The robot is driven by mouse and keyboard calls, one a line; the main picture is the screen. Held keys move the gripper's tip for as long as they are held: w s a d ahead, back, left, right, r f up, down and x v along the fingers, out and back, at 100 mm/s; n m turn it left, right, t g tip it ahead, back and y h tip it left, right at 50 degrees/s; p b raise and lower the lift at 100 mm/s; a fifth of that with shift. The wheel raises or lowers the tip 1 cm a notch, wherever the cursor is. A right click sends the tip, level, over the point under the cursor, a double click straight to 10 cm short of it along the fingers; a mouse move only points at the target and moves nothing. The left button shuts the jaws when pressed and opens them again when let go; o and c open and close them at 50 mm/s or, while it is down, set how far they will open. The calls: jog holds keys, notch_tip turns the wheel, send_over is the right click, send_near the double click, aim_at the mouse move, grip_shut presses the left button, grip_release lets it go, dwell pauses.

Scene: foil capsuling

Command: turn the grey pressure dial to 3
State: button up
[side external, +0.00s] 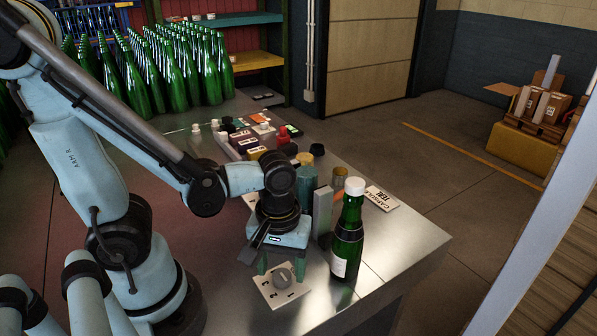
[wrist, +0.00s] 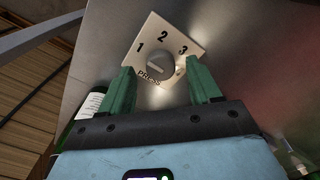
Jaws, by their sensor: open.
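The grey pressure dial (side external: 284,277) is a round knob on a pale square plate (side external: 270,298) lying on the metal table. In the wrist view the dial (wrist: 158,65) sits mid-plate, with 1, 2 and 3 around its far side and "PRESS" on the near side. A pale line crosses the knob; I cannot tell surely which number it points to. My gripper (side external: 281,264) points down over the plate. Its green fingers (wrist: 160,70) are open, one to each side of the dial in the wrist view, with no clear contact.
A green bottle with a white cap (side external: 347,230) stands close to the right of my gripper. A grey upright block (side external: 322,212) and a teal cylinder (side external: 306,185) stand behind. Several small containers and many green bottles (side external: 180,70) are farther back. The table's front right is clear.

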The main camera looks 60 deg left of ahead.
jog(key=shift+f, duration=0.75)
jog(key=shift+c, duration=0.4)
jog(key=c, duration=1)
